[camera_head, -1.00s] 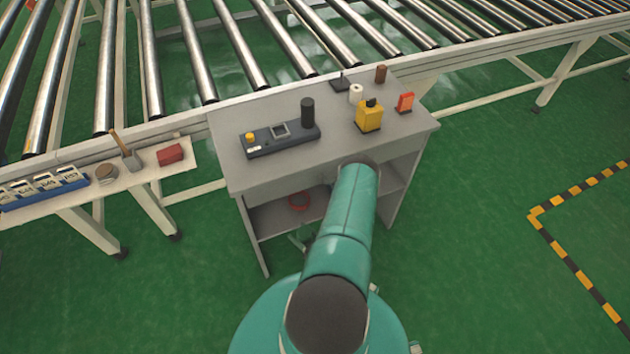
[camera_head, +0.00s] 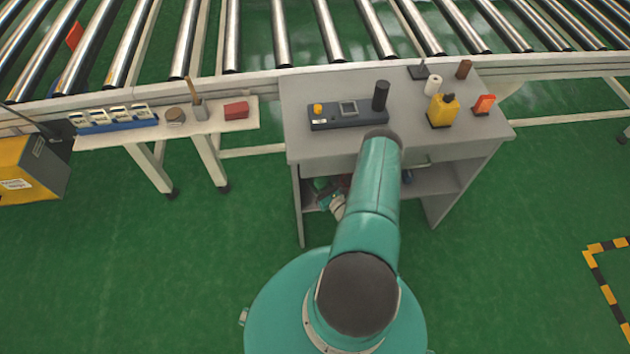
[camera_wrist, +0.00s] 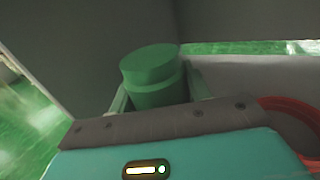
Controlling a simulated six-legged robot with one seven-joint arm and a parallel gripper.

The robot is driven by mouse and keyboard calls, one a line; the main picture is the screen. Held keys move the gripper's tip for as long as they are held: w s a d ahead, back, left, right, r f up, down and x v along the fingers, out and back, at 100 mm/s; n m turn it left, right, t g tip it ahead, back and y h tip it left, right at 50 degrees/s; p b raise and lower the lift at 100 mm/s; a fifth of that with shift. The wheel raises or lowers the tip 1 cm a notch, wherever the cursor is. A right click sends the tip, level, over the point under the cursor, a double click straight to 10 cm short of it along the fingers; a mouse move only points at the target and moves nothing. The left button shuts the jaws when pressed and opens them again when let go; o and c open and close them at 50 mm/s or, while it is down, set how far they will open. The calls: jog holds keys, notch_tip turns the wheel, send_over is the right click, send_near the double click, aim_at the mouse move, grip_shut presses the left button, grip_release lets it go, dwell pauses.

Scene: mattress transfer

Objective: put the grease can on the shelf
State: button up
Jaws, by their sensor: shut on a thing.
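The grease can (camera_wrist: 152,78), a green cylinder with a stepped lid, is between the two fingers of my gripper (camera_wrist: 158,95) in the wrist view. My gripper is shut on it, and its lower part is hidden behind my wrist. The grey shelf (camera_head: 432,181) is under the desk top. My wrist reaches into the left part of the desk's open space in the head view, where the can cannot be made out. In the wrist view the shelf surface (camera_wrist: 245,78) lies to the right of the can; whether the can touches it cannot be told.
A red ring (camera_wrist: 292,118) lies right of my gripper. The desk top (camera_head: 310,90) above carries a control box (camera_head: 347,117), a yellow container (camera_head: 442,111) and smaller items. A side bench (camera_head: 240,108) stands left, and a yellow box (camera_head: 30,168) beyond it.

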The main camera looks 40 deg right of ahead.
jog(key=shift+w+d, duration=0.1)
jog(key=shift+w, duration=1.4)
notch_tip(320, 180, down, 3)
jog(key=shift+r, duration=0.2)
jog(key=shift+d+f, duration=0.1)
jog(key=shift+f, duration=0.35)
jog(key=shift+f, duration=0.15)
jog(key=o, duration=1.1)
jog(key=shift+o, duration=0.2)
